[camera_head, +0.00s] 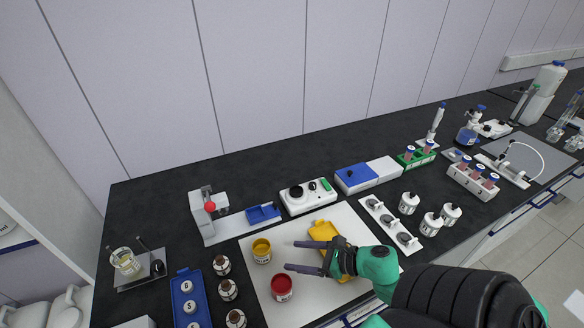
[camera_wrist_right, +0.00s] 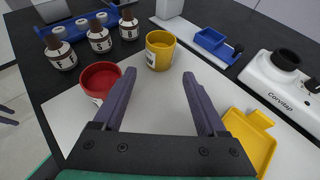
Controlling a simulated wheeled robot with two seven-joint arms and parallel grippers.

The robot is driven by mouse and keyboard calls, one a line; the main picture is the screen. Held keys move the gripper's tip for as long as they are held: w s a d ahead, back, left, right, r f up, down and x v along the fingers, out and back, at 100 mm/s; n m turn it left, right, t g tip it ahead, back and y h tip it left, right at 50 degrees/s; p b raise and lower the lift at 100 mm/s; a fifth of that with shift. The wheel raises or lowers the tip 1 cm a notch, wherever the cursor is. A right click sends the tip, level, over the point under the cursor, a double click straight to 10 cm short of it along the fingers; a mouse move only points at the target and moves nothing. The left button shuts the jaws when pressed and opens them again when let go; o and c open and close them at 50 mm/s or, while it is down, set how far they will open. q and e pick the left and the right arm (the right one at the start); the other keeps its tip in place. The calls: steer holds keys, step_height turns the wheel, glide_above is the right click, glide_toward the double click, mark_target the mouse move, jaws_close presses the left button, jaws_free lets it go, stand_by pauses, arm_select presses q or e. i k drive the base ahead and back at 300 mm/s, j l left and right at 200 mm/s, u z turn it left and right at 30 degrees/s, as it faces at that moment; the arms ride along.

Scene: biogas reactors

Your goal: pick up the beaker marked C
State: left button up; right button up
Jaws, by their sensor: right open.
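A yellow beaker (camera_head: 261,252) and a red beaker (camera_head: 281,289) stand upright on a white mat (camera_head: 258,283). In the right wrist view the yellow beaker (camera_wrist_right: 160,50) stands ahead of the gap between my fingers, and the red beaker (camera_wrist_right: 101,80) is beside the left finger. My right gripper (camera_head: 292,255) is open and empty over the mat, pointing left toward the beakers. It also shows in the wrist view (camera_wrist_right: 158,76).
A yellow tray (camera_head: 323,232) lies on the mat beside my right gripper. Brown bottles (camera_head: 228,290) and a blue rack (camera_head: 186,300) stand left of the mat. A glass vessel (camera_head: 126,262) is at the far left. White instruments (camera_head: 307,196) line the back.

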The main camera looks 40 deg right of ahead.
mark_target(123, 259)
steer(key=k+l, duration=0.75)
steer(key=k, duration=0.1)
